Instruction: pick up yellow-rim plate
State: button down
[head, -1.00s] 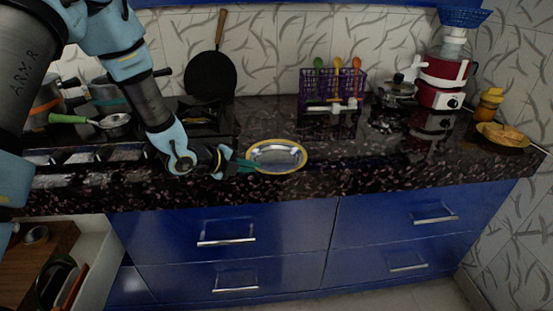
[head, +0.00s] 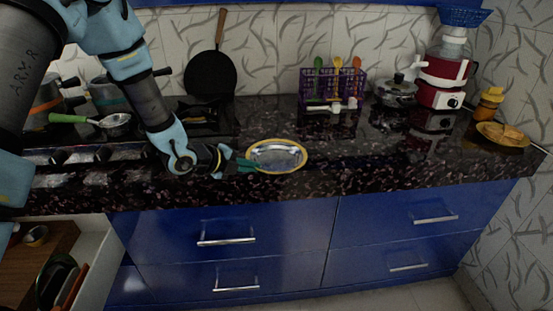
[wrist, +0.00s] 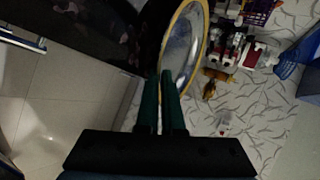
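The yellow-rim plate (head: 277,155) is oval in the head view, with a silver-grey middle, and is at the front part of the dark counter. My gripper (head: 246,166) reaches it from the left, with its green fingertips at the plate's left edge. In the wrist view the plate (wrist: 184,45) is seen at a steep slant beyond the fingertips. The two green fingers of my gripper (wrist: 161,78) are close together, with the near rim between their tips. I cannot tell whether the plate touches the counter.
The speckled counter (head: 340,170) is clear right of the plate. Behind stand a purple utensil rack (head: 332,88), a pot (head: 396,92) and a red appliance (head: 441,84). A plate with bread (head: 503,134) is at far right. Pans and a stove are left.

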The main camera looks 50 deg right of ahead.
jog(key=shift+r, duration=0.1)
dwell(0.7)
notch_tip(320, 180, up, 10)
jog(key=b, duration=0.2)
dwell(0.4)
jog(key=shift+f+p, duration=0.8)
jog(key=shift+f, duration=4.1)
jog(key=shift+f, duration=0.15)
jog(key=c, duration=1.1)
grip_release()
jog(key=shift+o, duration=0.2)
jog(key=shift+a+p, duration=0.1)
jog(key=shift+p, duration=0.35)
